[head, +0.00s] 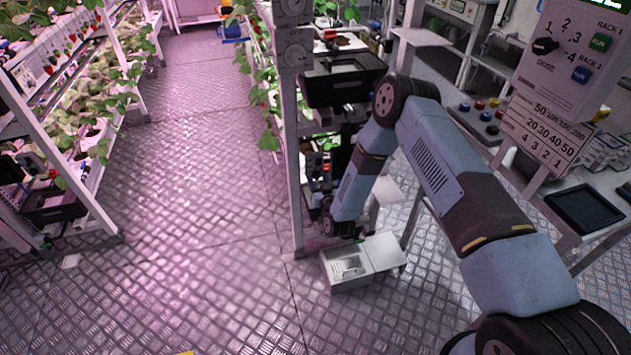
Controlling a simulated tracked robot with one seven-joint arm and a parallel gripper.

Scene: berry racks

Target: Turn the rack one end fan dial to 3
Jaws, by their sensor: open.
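Two grey boxes with round faces are on the end post of the middle rack; the lower box (294,54) shows a round dial-like face, its marks too small to read. The upper box (291,11) is cut by the top edge. I cannot tell which is the fan dial.
The middle rack's white post (293,160) stands just left of my wrist. A black crate (342,85) sits on the rack. A plant rack (92,190) stands left. The metal aisle floor (190,200) is clear.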

